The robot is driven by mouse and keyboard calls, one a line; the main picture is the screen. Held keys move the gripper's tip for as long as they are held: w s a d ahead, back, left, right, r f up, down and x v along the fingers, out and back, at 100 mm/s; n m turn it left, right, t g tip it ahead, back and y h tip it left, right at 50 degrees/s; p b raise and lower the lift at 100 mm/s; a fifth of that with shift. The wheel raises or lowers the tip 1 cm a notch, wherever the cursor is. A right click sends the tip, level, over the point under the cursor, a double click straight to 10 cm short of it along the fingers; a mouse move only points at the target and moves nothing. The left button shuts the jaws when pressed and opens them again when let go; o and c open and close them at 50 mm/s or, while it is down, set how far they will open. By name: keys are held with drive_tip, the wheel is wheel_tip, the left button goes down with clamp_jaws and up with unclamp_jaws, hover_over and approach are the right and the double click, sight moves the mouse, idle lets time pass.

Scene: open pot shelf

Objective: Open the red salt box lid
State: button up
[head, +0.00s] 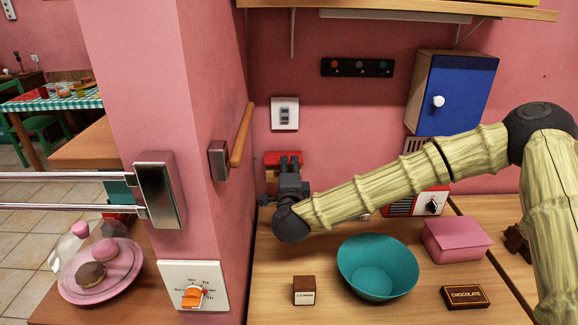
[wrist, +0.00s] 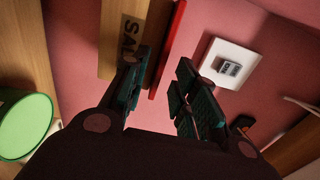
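The salt box is on the pink wall in the back corner. In the head view its red lid (head: 283,157) shows above my gripper (head: 290,176), which hides much of the box. In the wrist view the wooden box front (wrist: 120,38) has a dark label with part of the word "SALT", and the lid (wrist: 168,48) is a narrow red strip along its edge. The lid looks closed. My gripper (wrist: 163,84) is open, its fingers spread to either side of the red strip in the picture. I cannot tell whether either finger touches the box.
A wall switch (head: 285,113) is above the box. A wooden handle (head: 241,135) juts from the wall at left. A blue-doored cabinet (head: 463,95) hangs at right.

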drive_tip(key=shift+w+f, duration=0.1)
drive_tip(key=shift+w, duration=0.3)
drive_tip(key=shift+s, duration=0.1)
drive_tip(key=shift+c, duration=0.2)
clamp_jaws()
drive_tip(key=shift+d, duration=0.1)
